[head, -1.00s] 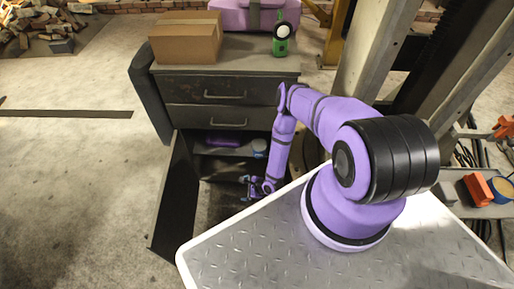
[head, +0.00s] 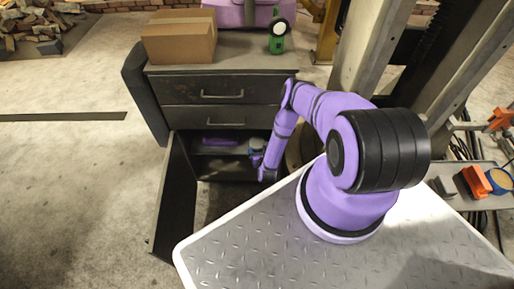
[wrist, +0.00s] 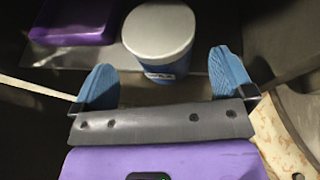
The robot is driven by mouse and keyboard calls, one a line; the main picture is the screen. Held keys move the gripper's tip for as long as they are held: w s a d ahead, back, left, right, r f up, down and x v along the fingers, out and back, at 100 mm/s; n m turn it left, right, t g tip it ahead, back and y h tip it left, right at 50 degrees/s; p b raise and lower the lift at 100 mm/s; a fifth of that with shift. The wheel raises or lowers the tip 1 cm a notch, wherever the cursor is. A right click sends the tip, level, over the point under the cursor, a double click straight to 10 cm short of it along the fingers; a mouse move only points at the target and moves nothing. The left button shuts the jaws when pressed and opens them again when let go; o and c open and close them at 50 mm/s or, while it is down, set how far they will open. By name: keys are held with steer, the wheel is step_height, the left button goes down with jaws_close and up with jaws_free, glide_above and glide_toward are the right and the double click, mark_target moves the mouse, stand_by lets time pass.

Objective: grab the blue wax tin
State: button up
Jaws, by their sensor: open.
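The blue wax tin (wrist: 160,42), a round blue can with a pale grey lid, stands upright on a shelf inside the open lower part of the cabinet. It also shows small in the head view (head: 257,144), partly hidden by my gripper. My gripper (wrist: 165,80) is open, with its two blue fingers spread wide apart. The tin lies ahead of the fingers, roughly between their lines, and nothing is held. In the head view my gripper (head: 257,160) is at the cabinet opening, just in front of the shelf.
The cabinet door (head: 175,200) stands open at the left. A cardboard box (head: 180,38) and a green tool (head: 277,38) stand on the cabinet top. A pale curved object (wrist: 282,135) is close on the right.

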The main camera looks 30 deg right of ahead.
mark_target(258, 149)
steer(key=shift+x, duration=2.75)
steer(key=c, duration=0.9)
